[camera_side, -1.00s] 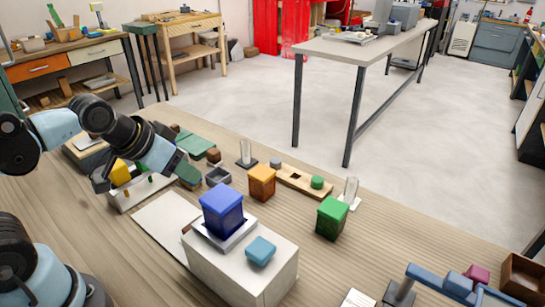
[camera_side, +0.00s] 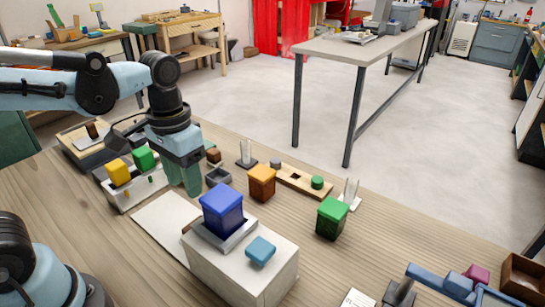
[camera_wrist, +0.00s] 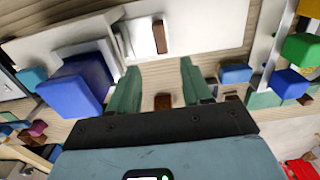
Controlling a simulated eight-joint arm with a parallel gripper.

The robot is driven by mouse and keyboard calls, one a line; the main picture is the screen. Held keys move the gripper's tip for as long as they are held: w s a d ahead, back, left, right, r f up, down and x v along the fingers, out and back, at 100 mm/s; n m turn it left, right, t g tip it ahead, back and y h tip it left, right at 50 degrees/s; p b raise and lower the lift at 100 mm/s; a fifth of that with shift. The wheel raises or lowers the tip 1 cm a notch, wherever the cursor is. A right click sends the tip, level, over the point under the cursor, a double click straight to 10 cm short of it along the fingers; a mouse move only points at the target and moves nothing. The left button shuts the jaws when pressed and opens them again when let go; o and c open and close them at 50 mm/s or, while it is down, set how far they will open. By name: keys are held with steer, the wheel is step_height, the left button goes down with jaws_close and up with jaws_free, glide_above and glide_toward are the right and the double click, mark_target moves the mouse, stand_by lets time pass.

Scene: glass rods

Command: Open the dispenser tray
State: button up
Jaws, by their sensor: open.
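The dispenser looks to be the white box (camera_side: 240,262) with a dark blue block (camera_side: 222,210) and a teal block (camera_side: 260,251) on top. The blue block (camera_wrist: 75,85) shows large at the left of the wrist view. A bright white piece (camera_wrist: 141,42) with a brown bar (camera_wrist: 160,37) lies beside it; it looks like the tray and its handle. A brown bit (camera_side: 186,228) also shows at the box's left side. How far the tray is out is unclear. My gripper (camera_side: 182,187) points down, open and empty, behind and left of the box.
A white holder (camera_side: 125,195) with yellow and green blocks stands left of my gripper. A small grey bin (camera_side: 218,175), an orange block (camera_side: 262,182) and a green block (camera_side: 332,218) are to its right. A flat white sheet (camera_side: 160,222) leaves clear room before the box.

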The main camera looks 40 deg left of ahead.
steer(key=shift+f, duration=5.6)
jaws_close()
